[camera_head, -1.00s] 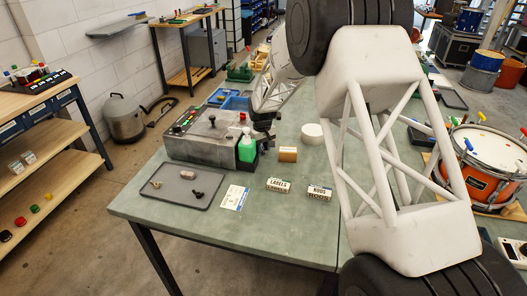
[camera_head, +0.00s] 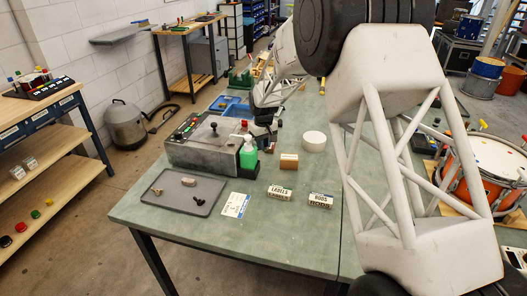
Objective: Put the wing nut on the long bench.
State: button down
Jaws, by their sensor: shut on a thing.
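My gripper (camera_head: 266,140) is at the far side of the green worktable, just behind and right of a green bottle (camera_head: 248,155). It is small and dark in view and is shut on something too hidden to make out. A grey tray (camera_head: 181,207) lies at the table's left. On it are a small brass-coloured piece (camera_head: 157,191), a pinkish piece (camera_head: 188,182) and a small dark piece (camera_head: 198,201). I cannot tell whether any of these is the wing nut. A wood-topped bench (camera_head: 50,104) with shelves stands at the far left.
A grey machine box (camera_head: 203,152) stands behind the tray. A drum (camera_head: 480,178) is at the right.

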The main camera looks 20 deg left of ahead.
jog(key=shift+r, duration=2.35)
